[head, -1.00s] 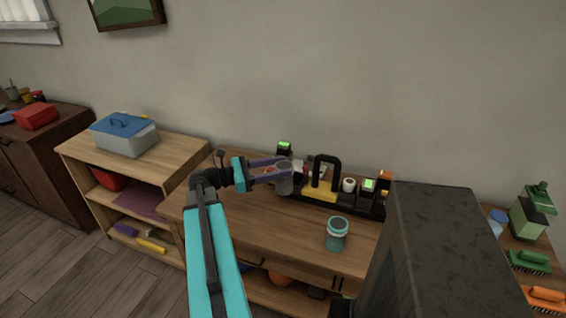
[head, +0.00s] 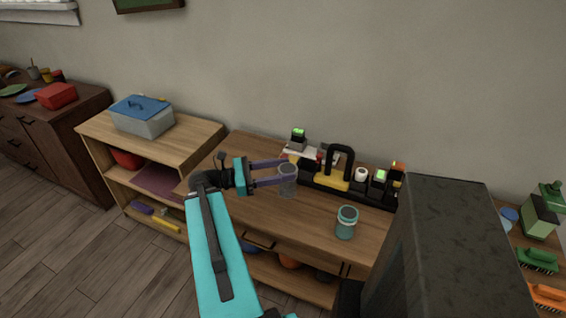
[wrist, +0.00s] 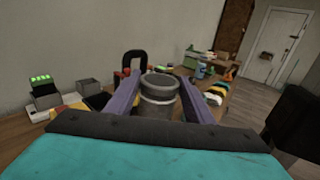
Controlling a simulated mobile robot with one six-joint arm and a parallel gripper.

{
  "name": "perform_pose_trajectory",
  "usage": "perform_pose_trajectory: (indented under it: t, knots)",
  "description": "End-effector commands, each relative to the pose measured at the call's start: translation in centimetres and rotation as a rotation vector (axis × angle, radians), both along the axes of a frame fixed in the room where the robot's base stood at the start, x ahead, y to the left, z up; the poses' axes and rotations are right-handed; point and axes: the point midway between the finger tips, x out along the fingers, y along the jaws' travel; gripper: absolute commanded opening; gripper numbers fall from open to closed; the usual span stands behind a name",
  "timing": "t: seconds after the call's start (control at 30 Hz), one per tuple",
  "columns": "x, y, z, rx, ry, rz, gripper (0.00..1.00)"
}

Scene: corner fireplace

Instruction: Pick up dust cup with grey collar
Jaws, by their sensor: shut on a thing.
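The dust cup with grey collar (head: 287,188) is a see-through grey cup with a dark top, upright between the fingers of my gripper (head: 288,171). The gripper is shut on it from the left, around its upper part. In the wrist view the cup (wrist: 158,98) sits centred between the two purple fingers (wrist: 158,88), its lower part hidden by my gripper body. It is over the wooden desk; I cannot tell if its base touches. A second cup, teal with a pale collar (head: 346,222), stands apart near the desk's front edge.
A black caddy with a yellow part and tall handle (head: 334,180) stands right behind the held cup. A low shelf with a blue-lidded box (head: 142,117) is left. Bare desk (head: 312,205) lies between the cups.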

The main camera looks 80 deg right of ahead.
Motion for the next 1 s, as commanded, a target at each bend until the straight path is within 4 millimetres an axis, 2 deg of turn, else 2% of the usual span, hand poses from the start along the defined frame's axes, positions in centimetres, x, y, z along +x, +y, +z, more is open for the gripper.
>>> perform_pose_trajectory:
  t: [0.03,0.4,1.0]
  knots:
    - [0.1,0.2,0.6,0.000,0.001,0.001,0.24]
    - [0.1,1.2,0.3,0.000,0.001,-0.002,0.24]
    - [0.1,1.4,0.1,-0.002,0.001,-0.001,0.24]
